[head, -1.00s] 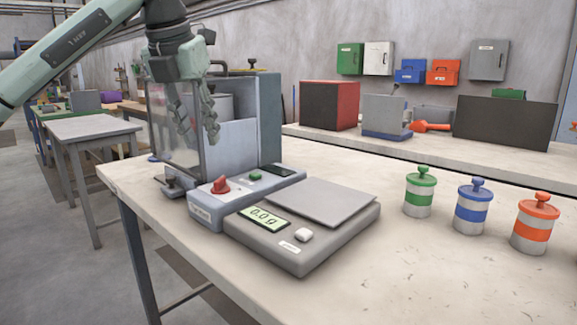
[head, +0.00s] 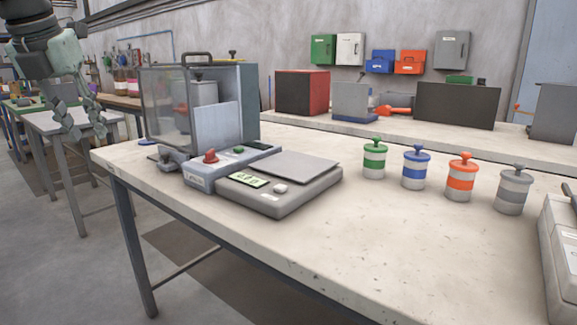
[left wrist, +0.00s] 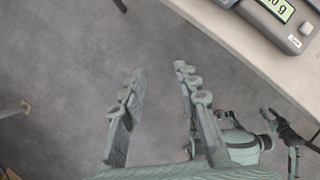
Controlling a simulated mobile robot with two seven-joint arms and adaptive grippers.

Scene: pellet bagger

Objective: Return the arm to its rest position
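My left gripper (head: 80,122) hangs at the far left of the head view, fingers down, in front of the background tables and left of the bagging machine. In the left wrist view my left gripper (left wrist: 158,72) has its two fingers well apart, with only grey floor between them. It is open and empty. My right gripper does not show in the head view. Parts of my own body show at the lower right of the left wrist view, but I cannot make out the right gripper's state there.
The worktable (head: 290,235) carries a clear-fronted machine (head: 165,105) with a red knob, a scale (head: 275,195), and green (head: 374,160), blue (head: 416,168), orange (head: 460,178) and grey (head: 513,190) lidded jars. The table edge (left wrist: 250,62) is right of the left gripper; open floor lies beneath it.

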